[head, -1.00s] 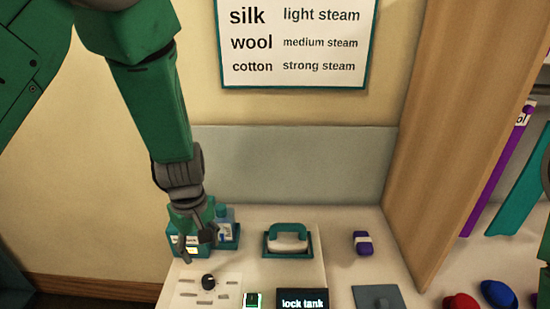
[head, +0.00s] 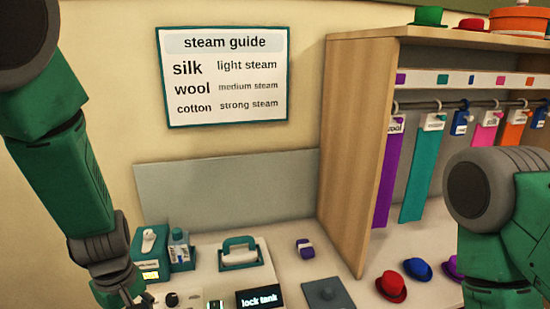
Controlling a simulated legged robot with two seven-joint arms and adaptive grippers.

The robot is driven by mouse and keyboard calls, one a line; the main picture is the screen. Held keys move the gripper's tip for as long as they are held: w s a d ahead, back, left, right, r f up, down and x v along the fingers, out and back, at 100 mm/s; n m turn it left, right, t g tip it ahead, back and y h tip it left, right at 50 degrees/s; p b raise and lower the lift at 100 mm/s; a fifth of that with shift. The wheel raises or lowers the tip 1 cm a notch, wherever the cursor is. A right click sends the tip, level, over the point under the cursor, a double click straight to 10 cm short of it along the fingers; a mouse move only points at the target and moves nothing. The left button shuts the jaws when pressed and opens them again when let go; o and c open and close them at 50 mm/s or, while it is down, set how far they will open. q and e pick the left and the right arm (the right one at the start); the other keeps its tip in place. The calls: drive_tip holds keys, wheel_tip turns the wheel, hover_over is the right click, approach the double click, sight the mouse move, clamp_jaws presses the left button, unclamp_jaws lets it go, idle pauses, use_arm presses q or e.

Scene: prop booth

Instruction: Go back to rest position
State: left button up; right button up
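My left arm comes in from the left, and its gripper (head: 128,296) is low at the left, over the front left part of the counter. Its fingers are dark and partly cut off by the lower frame edge, so their opening is unclear. It appears apart from the steamer station things behind it. My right arm shows at the right edge as a green and grey link, and its gripper is outside the frame.
A wooden cabinet (head: 345,150) holds hanging fabric strips. Small hats (head: 391,286) lie below them.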

use_arm(q)
drive_tip(key=s+a+f+m+y+b, duration=0.1)
drive_tip(key=s+a+f+m+b, duration=0.2)
drive_tip(key=s+f, duration=0.5)
drive_tip(key=s+a+f+m+y+b, duration=0.1)
drive_tip(key=s+f+m+b, duration=0.25)
drive_tip(key=f, duration=0.85)
drive_tip(key=s+d+f+m+h+b, duration=0.2)
drive_tip(key=s+f+m+b, duration=0.3)
drive_tip(key=s+f, duration=0.5)
drive_tip(key=shift+s+d+f+m+t+b, duration=0.15)
drive_tip(key=shift+s+d+m+t+b, duration=0.3)
drive_tip(key=shift+b, duration=0.4)
drive_tip(key=shift+w, duration=0.15)
